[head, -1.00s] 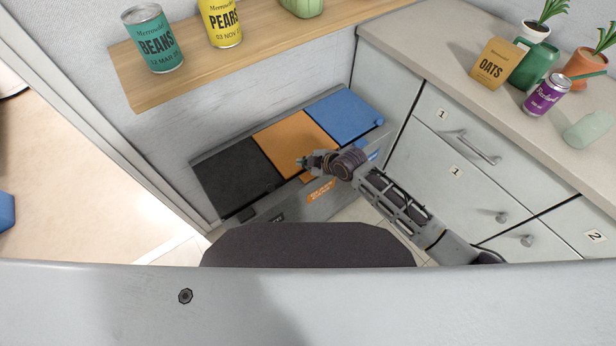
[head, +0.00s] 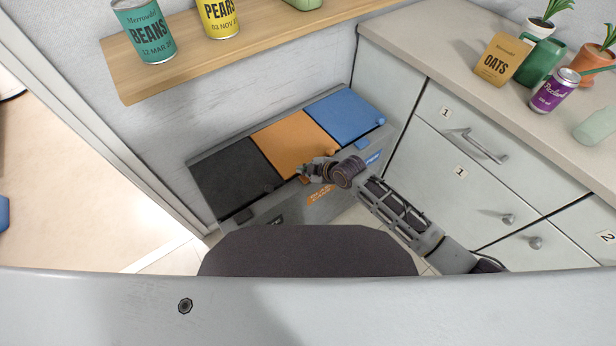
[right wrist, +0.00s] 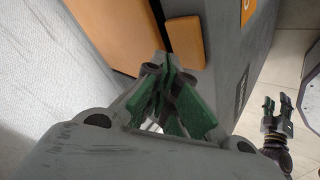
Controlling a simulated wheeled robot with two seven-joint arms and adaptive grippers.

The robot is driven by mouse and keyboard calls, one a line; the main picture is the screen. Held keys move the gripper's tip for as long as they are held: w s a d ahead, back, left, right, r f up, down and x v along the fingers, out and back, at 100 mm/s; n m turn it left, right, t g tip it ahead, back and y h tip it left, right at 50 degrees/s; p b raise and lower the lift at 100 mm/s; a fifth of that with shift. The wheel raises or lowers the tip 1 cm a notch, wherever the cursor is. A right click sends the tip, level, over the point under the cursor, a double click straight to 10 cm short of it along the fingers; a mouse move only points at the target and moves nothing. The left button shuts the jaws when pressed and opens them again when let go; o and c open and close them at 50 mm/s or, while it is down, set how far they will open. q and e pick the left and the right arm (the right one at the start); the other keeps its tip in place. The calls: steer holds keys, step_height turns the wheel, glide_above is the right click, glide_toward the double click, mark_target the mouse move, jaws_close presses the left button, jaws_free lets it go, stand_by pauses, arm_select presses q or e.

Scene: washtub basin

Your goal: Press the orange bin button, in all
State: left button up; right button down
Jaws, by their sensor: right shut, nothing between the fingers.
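The orange bin lid (head: 287,140) is the middle of three lids on a low grey bin unit; it also shows in the right wrist view (right wrist: 112,30). The orange button (right wrist: 185,42) is a small block on the unit's front strip beside that lid. In the head view it is mostly hidden by my gripper. My right gripper (head: 304,172) is shut and empty. In the right wrist view its green fingertips (right wrist: 167,66) are close by the button's near left edge; I cannot tell whether they touch. My left gripper (right wrist: 276,104) shows at the right of that view, fingers apart.
A black lid (head: 232,175) and a blue lid (head: 345,113) flank the orange one. A blue button (head: 362,145) is near my right wrist. Drawer cabinets (head: 440,180) stand close on the right. A shelf (head: 180,75) with cans overhangs behind.

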arm_select(q)
steer(key=shift+d, duration=0.2)
steer(key=shift+s+f, duration=0.1)
steer(key=shift+s, duration=0.4)
steer(key=shift+w+a, duration=0.1)
steer(key=shift+w, duration=0.1)
steer(key=shift+w+a, duration=0.15)
steer(key=shift+w, duration=0.3)
steer(key=shift+s, duration=0.3)
arm_select(e)
steer(key=shift+f, duration=0.15)
arm_select(q)
steer(key=shift+s+d, duration=0.2)
steer(key=shift+s, duration=0.1)
arm_select(e)
steer(key=shift+f, duration=0.3)
arm_select(q)
steer(key=shift+w, duration=0.15)
steer(key=shift+w, duration=0.4)
arm_select(e)
steer(key=shift+f, duration=0.15)
